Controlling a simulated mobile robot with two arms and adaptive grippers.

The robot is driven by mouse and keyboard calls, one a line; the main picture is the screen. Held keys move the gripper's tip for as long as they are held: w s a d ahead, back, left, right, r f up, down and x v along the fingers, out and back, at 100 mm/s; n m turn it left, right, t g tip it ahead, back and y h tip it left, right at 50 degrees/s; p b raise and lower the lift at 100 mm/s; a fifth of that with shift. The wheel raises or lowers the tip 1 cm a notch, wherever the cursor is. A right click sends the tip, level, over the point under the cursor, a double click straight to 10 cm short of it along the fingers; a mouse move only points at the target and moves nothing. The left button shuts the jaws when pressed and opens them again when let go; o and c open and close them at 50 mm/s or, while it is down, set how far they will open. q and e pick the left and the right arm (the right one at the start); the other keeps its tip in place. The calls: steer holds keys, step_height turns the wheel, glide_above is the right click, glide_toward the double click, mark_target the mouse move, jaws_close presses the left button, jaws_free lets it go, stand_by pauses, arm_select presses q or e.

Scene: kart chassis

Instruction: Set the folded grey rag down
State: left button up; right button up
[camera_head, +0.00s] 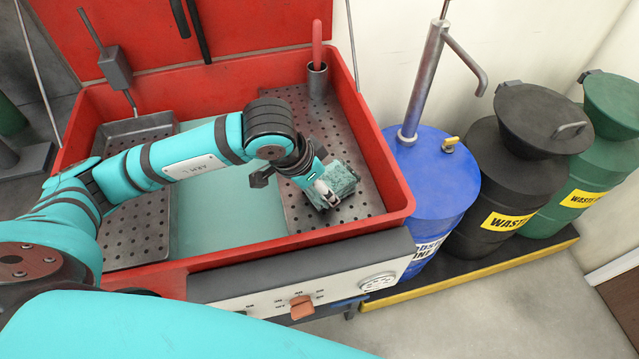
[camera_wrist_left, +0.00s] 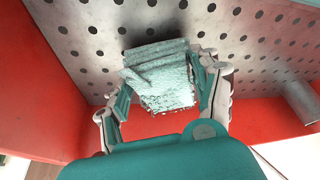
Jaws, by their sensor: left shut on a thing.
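The folded rag (camera_head: 342,184) looks grey with a teal tint and a rough surface. My left gripper (camera_head: 328,190) is shut on it, over the right perforated metal shelf of the red parts washer. In the left wrist view, the rag (camera_wrist_left: 160,78) sits between the two fingers of my left gripper (camera_wrist_left: 165,92), with the perforated plate behind it. I cannot tell whether the rag touches the plate. My right gripper is not in view.
The red washer (camera_head: 400,190) has raised walls around the right perforated shelf (camera_head: 360,205), which has free room. A red-handled brush (camera_head: 317,60) stands in a metal cup at the back. Blue, black and green drums stand to the right.

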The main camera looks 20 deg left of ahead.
arm_select(q)
steer(key=shift+f, duration=0.35)
steer(key=shift+f, duration=0.15)
steer(key=o, duration=1)
steer(key=shift+o, duration=0.2)
